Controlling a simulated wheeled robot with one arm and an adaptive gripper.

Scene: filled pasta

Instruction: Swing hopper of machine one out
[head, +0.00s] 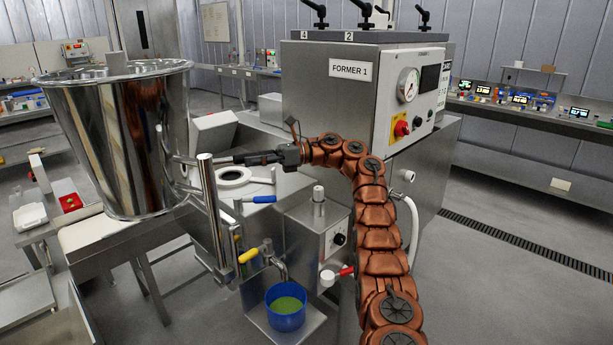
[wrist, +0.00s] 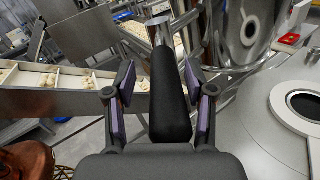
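The hopper (head: 125,140) is a large polished steel bucket at the left in the head view, held beside a steel post (head: 212,205). It stands out to the left of the machine labelled FORMER 1 (head: 330,85). A handle with a black grip (wrist: 166,95) and a steel rod points away from me in the wrist view. My gripper (head: 242,158) is at this handle, left of the machine. In the wrist view its purple-padded fingers (wrist: 158,75) lie either side of the black grip, with a visible gap at the left. The hopper's lower wall shows at upper right there (wrist: 238,35).
A round opening with a white ring (head: 233,177) lies below my gripper on the machine's deck. A blue bucket (head: 286,306) stands under the tap in front. A conveyor with pasta trays (wrist: 70,80) runs at left in the wrist view. Open floor lies to the right.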

